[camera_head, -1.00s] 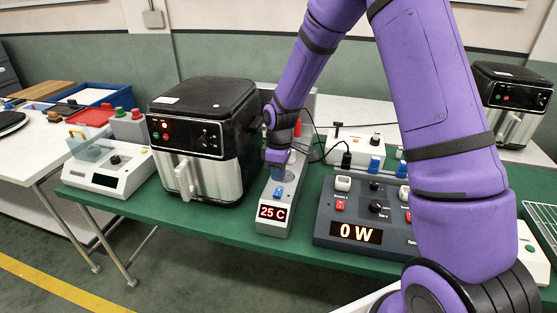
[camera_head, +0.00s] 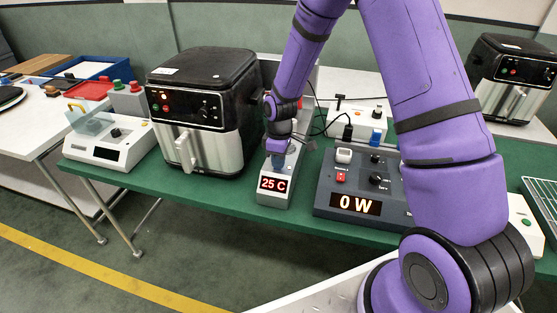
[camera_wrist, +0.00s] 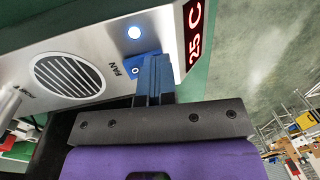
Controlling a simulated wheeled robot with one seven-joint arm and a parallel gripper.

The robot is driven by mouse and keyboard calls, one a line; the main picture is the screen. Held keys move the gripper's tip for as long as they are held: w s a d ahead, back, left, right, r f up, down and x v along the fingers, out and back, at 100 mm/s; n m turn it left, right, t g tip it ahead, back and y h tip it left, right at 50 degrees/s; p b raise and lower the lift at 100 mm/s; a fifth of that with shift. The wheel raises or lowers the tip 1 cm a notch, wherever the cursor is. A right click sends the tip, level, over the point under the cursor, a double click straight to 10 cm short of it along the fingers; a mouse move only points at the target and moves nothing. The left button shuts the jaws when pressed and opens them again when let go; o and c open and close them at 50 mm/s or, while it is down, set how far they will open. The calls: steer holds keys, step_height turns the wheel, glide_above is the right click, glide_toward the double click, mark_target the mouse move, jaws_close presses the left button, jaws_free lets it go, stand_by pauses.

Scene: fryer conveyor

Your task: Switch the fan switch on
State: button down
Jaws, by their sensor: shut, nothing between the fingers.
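The grey fan unit (camera_head: 269,198) stands on the green table, its red display (camera_head: 273,184) reading 25 C. My gripper (camera_head: 278,161) points down at its top. In the wrist view, the blue fan switch (camera_wrist: 138,66) sits beside the FAN label, marked with a white circle. The shut, empty blue fingers of my gripper (camera_wrist: 155,72) are right against or just beside the switch and hide part of it; contact is unclear. A small round lamp (camera_wrist: 134,32) by the switch glows bluish white. A round vent grille (camera_wrist: 68,76) is on the same panel.
An air fryer (camera_head: 202,125) stands close left of the fan unit. A dark power meter box (camera_head: 325,207) reading 0 W stands close right, with a white box (camera_head: 357,125) and black cables behind. A white scale-like box (camera_head: 108,150) is at far left.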

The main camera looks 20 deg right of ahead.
steer(key=shift+w+d+r, duration=0.2)
steer(key=shift+w+d, duration=0.25)
steer(key=shift+w, duration=0.15)
stand_by(0.3)
steer(key=shift+r, duration=0.15)
step_height(320, 180, up, 14)
steer(key=s+a, duration=0.1)
steer(key=shift+s+f, duration=0.2)
stand_by(0.5)
